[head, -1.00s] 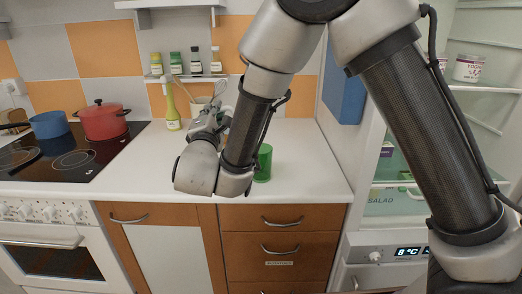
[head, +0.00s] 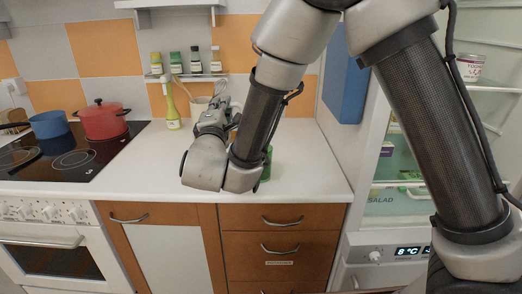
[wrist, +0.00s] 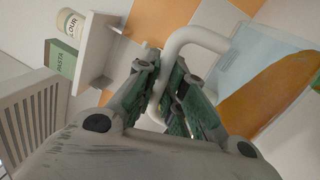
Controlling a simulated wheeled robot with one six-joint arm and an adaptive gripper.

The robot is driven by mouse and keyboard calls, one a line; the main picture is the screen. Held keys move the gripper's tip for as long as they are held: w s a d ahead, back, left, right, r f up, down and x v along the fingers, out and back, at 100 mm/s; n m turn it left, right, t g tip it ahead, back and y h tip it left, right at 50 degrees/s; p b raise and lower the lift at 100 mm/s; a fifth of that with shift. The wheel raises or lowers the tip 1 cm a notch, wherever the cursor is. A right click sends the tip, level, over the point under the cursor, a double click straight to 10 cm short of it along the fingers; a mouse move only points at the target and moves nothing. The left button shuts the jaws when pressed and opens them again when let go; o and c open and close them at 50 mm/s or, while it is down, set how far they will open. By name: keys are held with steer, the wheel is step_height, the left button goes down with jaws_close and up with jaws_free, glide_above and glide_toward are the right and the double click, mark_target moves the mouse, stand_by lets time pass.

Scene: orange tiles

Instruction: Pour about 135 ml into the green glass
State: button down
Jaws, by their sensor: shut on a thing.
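The green glass (head: 267,166) stands on the white counter in the head view, mostly hidden behind my forearm. My gripper (head: 222,108) is above the counter, left of the glass and partly hidden by my wrist. In the wrist view my gripper (wrist: 163,82) is shut on the white handle (wrist: 178,45) of a clear, bluish jug (wrist: 255,48). No stream shows. The jug is hardly visible in the head view.
A yellow-green bottle (head: 172,108) and a utensil pot (head: 199,106) stand at the back of the counter. A red pot (head: 103,122) and a blue pan (head: 50,125) are on the hob at left. The open fridge (head: 400,205) is at right. The front counter is clear.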

steer(key=shift+d+r, duration=0.2)
steer(key=shift+d, duration=0.05)
steer(key=shift+d+r+m+h, duration=0.4)
steer(key=shift+r+m, duration=0.1)
steer(key=shift+m, duration=0.6)
stand_by(1.6)
steer(key=a+f+n, duration=0.1)
steer(key=a+f+n+y, duration=0.1)
steer(key=a+n, duration=0.1)
steer(key=a+f+n, duration=0.1)
steer(key=a+n, duration=0.1)
steer(key=shift+w+f, duration=0.2)
steer(key=shift+f, duration=0.1)
steer(key=shift+d, duration=0.15)
steer(key=shift+a+f+n+y, duration=0.45)
steer(key=shift+f+n, duration=0.3)
steer(key=shift+n, duration=0.25)
stand_by(0.5)
